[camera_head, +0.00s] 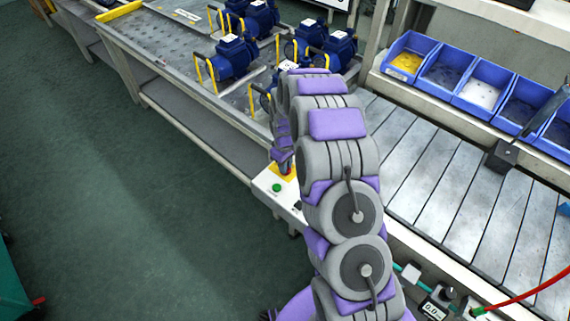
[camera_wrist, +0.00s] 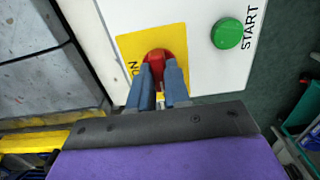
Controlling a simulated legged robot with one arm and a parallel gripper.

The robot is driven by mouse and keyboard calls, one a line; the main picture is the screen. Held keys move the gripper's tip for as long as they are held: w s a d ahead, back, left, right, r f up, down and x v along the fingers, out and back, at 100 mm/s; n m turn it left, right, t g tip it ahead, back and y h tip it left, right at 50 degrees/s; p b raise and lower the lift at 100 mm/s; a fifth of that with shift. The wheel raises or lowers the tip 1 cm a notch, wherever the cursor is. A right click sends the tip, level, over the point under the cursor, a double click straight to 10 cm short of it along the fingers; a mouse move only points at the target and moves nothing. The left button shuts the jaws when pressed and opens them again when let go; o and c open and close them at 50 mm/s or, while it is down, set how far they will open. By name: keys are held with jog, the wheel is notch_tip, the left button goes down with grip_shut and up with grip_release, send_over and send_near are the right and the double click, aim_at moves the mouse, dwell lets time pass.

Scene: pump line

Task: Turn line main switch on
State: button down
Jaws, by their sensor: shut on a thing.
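The line main switch is a red knob (camera_wrist: 157,62) on a yellow plate (camera_wrist: 130,48) with "ON" lettering partly visible. It sits on a white control box (camera_wrist: 190,15). In the wrist view my gripper (camera_wrist: 162,78) has its two blue-grey fingers on the red knob, one at each side, and is shut on it. In the head view the red knob (camera_head: 286,168) shows just beneath my gripper (camera_head: 283,158), and my arm hides part of the box. The knob's exact angle is hard to tell because the fingers cover part of it.
A green START button (camera_wrist: 227,33) is right of the knob in the wrist view. Blue pumps (camera_head: 235,57) stand on the bench at the back. Blue bins (camera_head: 482,87) line the right, beyond the slatted conveyor (camera_head: 455,185). The green floor at left is open.

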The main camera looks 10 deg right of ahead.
jog(key=shift+r+m, duration=0.1)
jog(key=shift+m, duration=0.2)
jog(key=m+p, duration=0.3)
jog(key=shift+r, duration=0.2)
jog(key=m+p, duration=0.3)
jog(key=m, duration=0.2)
jog(key=m+p, duration=0.1)
jog(key=m, duration=0.3)
jog(key=shift+w+m, duration=0.1)
jog(key=shift+m, duration=0.2)
jog(key=m, duration=0.4)
jog(key=shift+f+m+p, duration=0.1)
jog(key=shift+m+p, duration=0.2)
jog(key=shift+p, duration=0.05)
jog(key=c, duration=1.1)
grip_release()
jog(key=shift+f, duration=0.1)
